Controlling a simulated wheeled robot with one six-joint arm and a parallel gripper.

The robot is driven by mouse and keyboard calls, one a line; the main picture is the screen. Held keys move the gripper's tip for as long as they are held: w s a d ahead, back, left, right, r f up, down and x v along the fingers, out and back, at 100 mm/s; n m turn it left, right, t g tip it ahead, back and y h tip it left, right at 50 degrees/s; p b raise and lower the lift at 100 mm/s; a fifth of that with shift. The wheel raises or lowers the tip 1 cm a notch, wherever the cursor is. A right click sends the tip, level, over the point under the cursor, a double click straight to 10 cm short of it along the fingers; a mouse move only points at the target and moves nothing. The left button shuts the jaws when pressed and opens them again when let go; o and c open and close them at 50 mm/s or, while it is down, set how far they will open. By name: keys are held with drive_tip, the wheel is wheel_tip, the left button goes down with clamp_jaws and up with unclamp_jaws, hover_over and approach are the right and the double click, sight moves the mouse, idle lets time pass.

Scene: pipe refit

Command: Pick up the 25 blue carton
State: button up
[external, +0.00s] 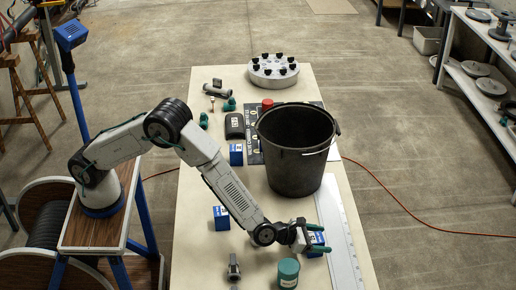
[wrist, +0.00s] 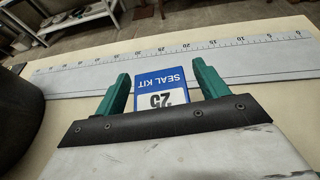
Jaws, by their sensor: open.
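The 25 blue carton (wrist: 161,89) is a blue and white box marked "25" and "SEAL KIT". In the wrist view it stands between the two green fingers of my gripper (wrist: 163,83), with a small gap showing beside the fingers. My gripper is open around it. In the external view my gripper (external: 311,238) is low over the right part of the table, and the carton (external: 317,241) is partly hidden by it. Two other blue cartons stand on the table, one near the arm (external: 221,217) and one farther back (external: 236,154); their numbers are unreadable.
A large black bucket (external: 296,150) stands behind my gripper. A long steel ruler (external: 340,235) lies along the table's right side, beyond the carton in the wrist view. A green cylinder (external: 288,273) stands close in front. A grey pipe fitting (external: 233,268) lies to the left.

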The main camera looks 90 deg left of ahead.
drive_tip(key=shift+w, duration=0.1)
drive_tip(key=c, duration=1.1)
